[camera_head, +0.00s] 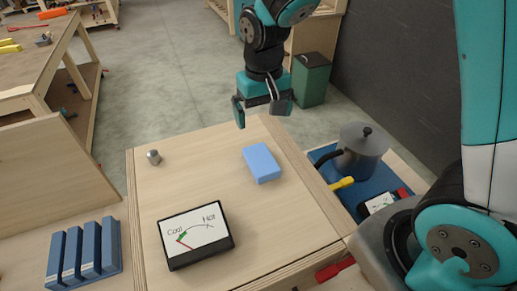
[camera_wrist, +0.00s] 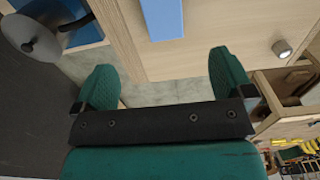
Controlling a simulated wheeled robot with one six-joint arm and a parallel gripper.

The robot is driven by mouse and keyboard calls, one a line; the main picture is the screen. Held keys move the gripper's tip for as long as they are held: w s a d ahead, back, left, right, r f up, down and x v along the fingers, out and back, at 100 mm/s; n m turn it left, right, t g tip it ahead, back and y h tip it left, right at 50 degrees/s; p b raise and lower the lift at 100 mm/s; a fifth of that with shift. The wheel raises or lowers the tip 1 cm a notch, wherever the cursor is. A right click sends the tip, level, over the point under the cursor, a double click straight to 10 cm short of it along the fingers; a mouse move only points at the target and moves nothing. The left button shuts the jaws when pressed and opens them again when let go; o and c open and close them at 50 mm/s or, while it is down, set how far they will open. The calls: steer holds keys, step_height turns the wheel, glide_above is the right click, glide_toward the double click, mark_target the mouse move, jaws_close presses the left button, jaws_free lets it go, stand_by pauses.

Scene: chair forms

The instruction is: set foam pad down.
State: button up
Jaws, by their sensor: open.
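The foam pad, a blue block (camera_head: 262,163), lies flat on the light wooden table (camera_head: 190,190), right of its middle. Part of the pad also shows at the top of the wrist view (camera_wrist: 162,18), cut off by the frame edge. My gripper (camera_head: 262,113) is open and empty above the far edge of the table, beyond the pad and apart from it. In the wrist view its two green fingers (camera_wrist: 168,82) stand wide apart with nothing between them.
A gauge panel marked Cool and Hot (camera_head: 195,235) lies at the near edge. A small metal cylinder (camera_head: 153,157) stands far left. A blue slotted rack (camera_head: 84,255) is at lower left. A grey pot (camera_head: 362,152) stands on a blue surface at right. The table's middle is clear.

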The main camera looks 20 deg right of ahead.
step_height(320, 180, down, 10)
steer(key=b, duration=0.2)
steer(key=shift+r+b, duration=0.2)
steer(key=shift+b, duration=0.1)
step_height(320, 180, down, 6)
steer(key=b, duration=0.5)
steer(key=shift+w+a, duration=0.15)
steer(key=shift+r, duration=0.15)
steer(key=c, duration=1.1)
steer(key=shift+r, duration=0.1)
step_height(320, 180, up, 10)
steer(key=p, duration=0.8)
steer(key=shift+p, duration=0.3)
step_height(320, 180, up, 8)
steer(key=r+b, duration=0.1)
glide_above(261, 158)
steer(key=shift+r, duration=0.4)
